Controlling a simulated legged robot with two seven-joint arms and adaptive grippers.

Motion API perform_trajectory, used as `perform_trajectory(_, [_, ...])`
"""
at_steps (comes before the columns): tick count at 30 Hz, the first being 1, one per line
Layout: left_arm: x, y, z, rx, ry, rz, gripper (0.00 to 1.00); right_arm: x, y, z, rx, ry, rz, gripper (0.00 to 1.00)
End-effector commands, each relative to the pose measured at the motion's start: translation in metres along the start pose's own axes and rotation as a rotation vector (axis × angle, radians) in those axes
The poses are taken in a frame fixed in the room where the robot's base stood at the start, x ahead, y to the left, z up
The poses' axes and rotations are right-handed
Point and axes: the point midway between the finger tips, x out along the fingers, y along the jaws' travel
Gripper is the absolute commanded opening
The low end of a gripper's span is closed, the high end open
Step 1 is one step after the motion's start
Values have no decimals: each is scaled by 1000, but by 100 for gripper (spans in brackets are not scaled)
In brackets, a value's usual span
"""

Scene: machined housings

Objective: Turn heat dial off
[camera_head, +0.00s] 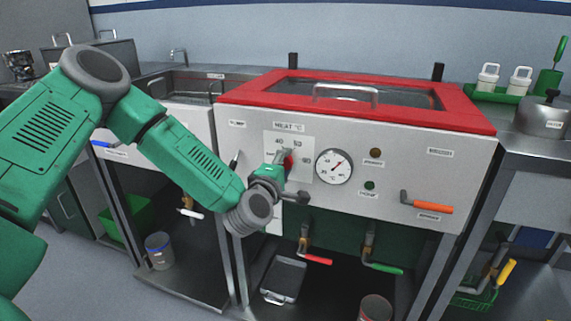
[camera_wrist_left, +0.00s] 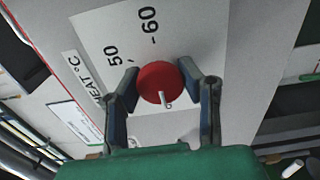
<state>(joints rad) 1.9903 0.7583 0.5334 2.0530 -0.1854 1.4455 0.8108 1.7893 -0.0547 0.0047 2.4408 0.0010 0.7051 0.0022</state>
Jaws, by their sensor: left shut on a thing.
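The red heat dial (camera_wrist_left: 160,84) sits on a white scale plate on the machine's front; "50" and "60" show beside it in the left wrist view. A small white mark on the dial points toward the gripper's palm. In the head view the dial (camera_head: 288,160) is partly hidden by my left gripper (camera_head: 283,163). My left gripper also shows in the left wrist view (camera_wrist_left: 162,88), with one finger on each side of the dial, shut on it. My right gripper is not in view.
An orange-handled lever (camera_head: 428,205) is farther right. Red (camera_head: 317,260) and green (camera_head: 384,267) valve handles hang below. The red-framed lid (camera_head: 350,92) is above.

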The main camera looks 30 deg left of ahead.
Motion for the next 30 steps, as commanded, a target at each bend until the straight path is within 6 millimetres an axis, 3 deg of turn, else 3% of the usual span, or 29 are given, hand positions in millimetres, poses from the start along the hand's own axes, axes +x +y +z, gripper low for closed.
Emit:
perform_trajectory(1, [-3, -9, 0, 2, -3, -21, 4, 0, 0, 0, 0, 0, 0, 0])
perform_trajectory(9, [-3, -9, -1, 2, -2, -21, 4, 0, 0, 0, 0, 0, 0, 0])
perform_trajectory(10, [-3, -9, -1, 2, -1, -21, 43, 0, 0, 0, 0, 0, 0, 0])
perform_trajectory(11, [-3, -9, -1, 2, -1, -21, 53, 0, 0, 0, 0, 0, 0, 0])
perform_trajectory(12, [-3, -8, -2, 2, -1, -20, 57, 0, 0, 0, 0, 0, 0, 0])
perform_trajectory(23, [-7, -3, -1, 1, 0, -7, 57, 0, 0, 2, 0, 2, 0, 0])
perform_trajectory(30, [-48, -4, -1, -1, 0, -12, 57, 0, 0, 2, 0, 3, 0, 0])
